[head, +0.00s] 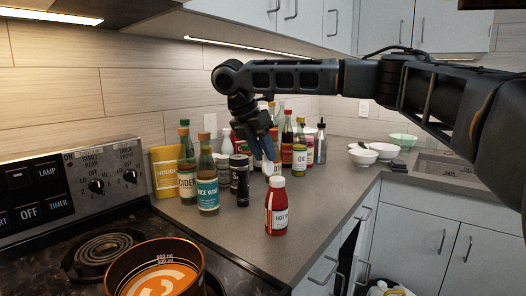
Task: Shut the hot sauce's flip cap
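The hot sauce bottle (277,222) is red with a white label. It stands upright on the grey counter, just right of the stove. Its top is pale; a small white shape sits just above it by my fingertips, and I cannot tell whether this is the raised flip cap. My gripper (268,160) points down just above and behind the bottle's top, slightly to its left. The fingers are dark and overlap in this view, so their gap is hidden. I cannot tell whether they touch the cap.
Several bottles and jars, among them a rice wine bottle (207,186) and a dark jar (239,182), crowd the counter behind. A pot (154,272) sits on the stove at front left. White bowls (363,156) stand at right. Counter right of the hot sauce is clear.

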